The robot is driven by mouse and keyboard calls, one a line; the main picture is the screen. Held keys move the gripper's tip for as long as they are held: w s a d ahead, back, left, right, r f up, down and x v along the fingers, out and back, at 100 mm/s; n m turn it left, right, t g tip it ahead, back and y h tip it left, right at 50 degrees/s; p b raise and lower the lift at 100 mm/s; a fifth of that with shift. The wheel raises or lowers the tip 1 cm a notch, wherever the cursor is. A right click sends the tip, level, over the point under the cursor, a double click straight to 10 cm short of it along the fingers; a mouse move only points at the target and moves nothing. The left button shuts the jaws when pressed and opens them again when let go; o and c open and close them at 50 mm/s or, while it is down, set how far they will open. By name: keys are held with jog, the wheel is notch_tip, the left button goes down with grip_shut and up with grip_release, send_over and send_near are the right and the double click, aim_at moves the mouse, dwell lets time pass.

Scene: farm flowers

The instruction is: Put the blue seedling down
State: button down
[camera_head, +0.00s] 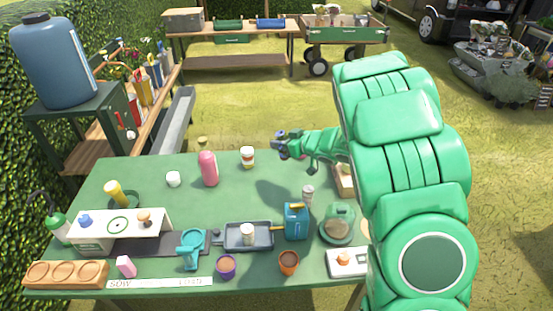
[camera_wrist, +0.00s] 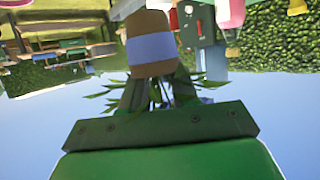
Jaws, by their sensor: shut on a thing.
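The blue seedling (camera_wrist: 151,50) shows in the wrist view as a brown pot with a pale blue band and thin green leaves. My gripper (camera_wrist: 157,92) is shut on it at the leafy end, and the fingers hide part of the stem. In the head view my gripper (camera_head: 284,145) is held above the far right part of the green table (camera_head: 130,178), with a small dark blue bit at its tip. The seedling is mostly too small to make out there.
A pink bottle (camera_head: 208,168) and a banded jar (camera_head: 247,157) stand left of my gripper. A blue can (camera_head: 296,222), glass dome (camera_head: 338,222) and small shaker (camera_head: 308,196) stand nearer. A wooden tray with round recesses (camera_head: 65,274) lies front left. The table's middle has free room.

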jog(key=shift+w+a+f, duration=0.2)
jog(key=shift+w+f, duration=1.45)
jog(key=shift+w, duration=0.65)
jog(key=shift+w+a+f, duration=0.15)
jog(key=shift+w+f, duration=1.55)
jog(key=shift+w, duration=0.6)
jog(key=shift+w+a+f, duration=0.2)
jog(key=shift+w+f, duration=1.45)
jog(key=shift+w, duration=0.65)
jog(key=shift+f, duration=1.45)
jog(key=shift+f, duration=0.1)
jog(key=c, duration=0.8)
grip_release()
jog(key=shift+c, duration=0.2)
